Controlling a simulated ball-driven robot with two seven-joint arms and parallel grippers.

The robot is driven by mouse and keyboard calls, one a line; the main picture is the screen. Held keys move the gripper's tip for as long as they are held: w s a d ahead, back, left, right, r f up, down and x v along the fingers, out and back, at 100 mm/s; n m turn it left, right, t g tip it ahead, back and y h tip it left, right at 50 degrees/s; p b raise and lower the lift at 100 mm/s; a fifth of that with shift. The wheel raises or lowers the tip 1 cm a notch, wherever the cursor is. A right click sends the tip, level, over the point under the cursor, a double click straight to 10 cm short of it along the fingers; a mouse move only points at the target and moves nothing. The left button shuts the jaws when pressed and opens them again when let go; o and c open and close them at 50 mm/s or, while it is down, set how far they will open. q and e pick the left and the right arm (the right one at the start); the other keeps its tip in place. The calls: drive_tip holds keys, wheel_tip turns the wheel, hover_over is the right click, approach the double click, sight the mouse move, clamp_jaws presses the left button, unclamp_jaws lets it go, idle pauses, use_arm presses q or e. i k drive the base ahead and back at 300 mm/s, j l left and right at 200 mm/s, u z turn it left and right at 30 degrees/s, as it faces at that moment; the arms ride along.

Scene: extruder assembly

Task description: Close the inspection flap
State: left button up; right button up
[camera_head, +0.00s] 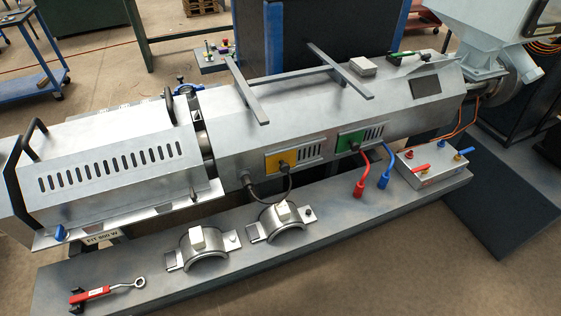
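A grey extruder runs across the view. At its left end is a slotted metal cover (110,150) with a black handle (33,138) at its left end and another black handle (169,102) at its right. A metal ledge with a blue knob (60,233) runs along its lower front edge. On the barrel's sloped right face is a dark rectangular panel (426,87); I cannot tell whether it is an opening or a plate. No part is clearly recognisable as the inspection flap. Neither of my grippers is in view.
Grey bars (340,71) stand out above the barrel. The front bench (330,222) holds two half-round clamps (203,248) (283,221), a red-handled tool (104,292) and a box with red and blue levers (432,164).

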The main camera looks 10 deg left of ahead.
sight(429, 65)
drive_tip(key=i+l+u, duration=0.4)
drive_tip(key=l, duration=0.3)
drive_tip(key=i+l+u, duration=0.15)
drive_tip(key=l, duration=0.25)
drive_tip(key=i, duration=0.05)
